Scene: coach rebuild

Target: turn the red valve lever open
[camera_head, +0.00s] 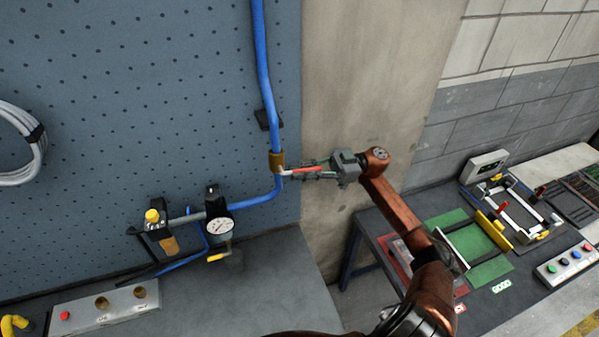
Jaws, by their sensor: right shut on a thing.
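The red valve lever (306,169) sticks out to the right from a brass valve (277,161) on the blue pipe (264,75). The lever lies nearly level, across the upright run of the pipe. My right gripper (312,169) is shut on the lever, with its fingers above and below the red part. The gripper body hides the lever's far end if it reaches that far. My left gripper is not in the picture.
A pressure gauge (220,228) and a yellow-knobbed fitting (152,217) sit lower left on the pegboard (140,110). A grey control box (104,307) stands on the bench. At right, a dark table (405,215) carries a green mat, a fixture and a button box (568,262).

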